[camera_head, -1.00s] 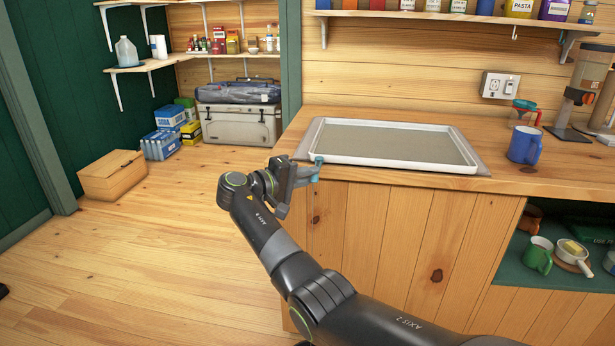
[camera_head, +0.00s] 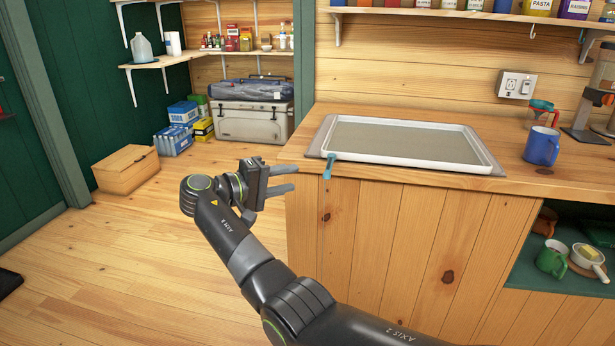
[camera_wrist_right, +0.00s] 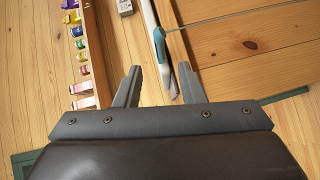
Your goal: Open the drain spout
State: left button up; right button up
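The white-rimmed drain tray (camera_head: 420,161) lies on the wooden counter. The small blue drain spout (camera_head: 328,166) is at its front left corner, slanting down over the counter's front edge. It also shows in the right wrist view (camera_wrist_right: 160,44), ahead of the fingertips. My right gripper (camera_head: 295,178) is left of the spout with a gap between them. Its two fingers are apart and empty, as the right wrist view also shows (camera_wrist_right: 158,76). Whether the spout is open inside cannot be told. My left gripper is not in view.
A blue mug (camera_head: 541,146) stands on the counter right of the tray. A shelf below holds a green mug (camera_head: 551,258). A wooden box (camera_head: 125,169) and a grey cooler (camera_head: 252,122) stand on the floor at the back left.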

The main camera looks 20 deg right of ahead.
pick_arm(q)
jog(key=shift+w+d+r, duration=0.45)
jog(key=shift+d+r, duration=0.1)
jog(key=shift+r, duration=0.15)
pick_arm(e)
jog(key=v, duration=0.7)
jog(key=shift+a, duration=0.25)
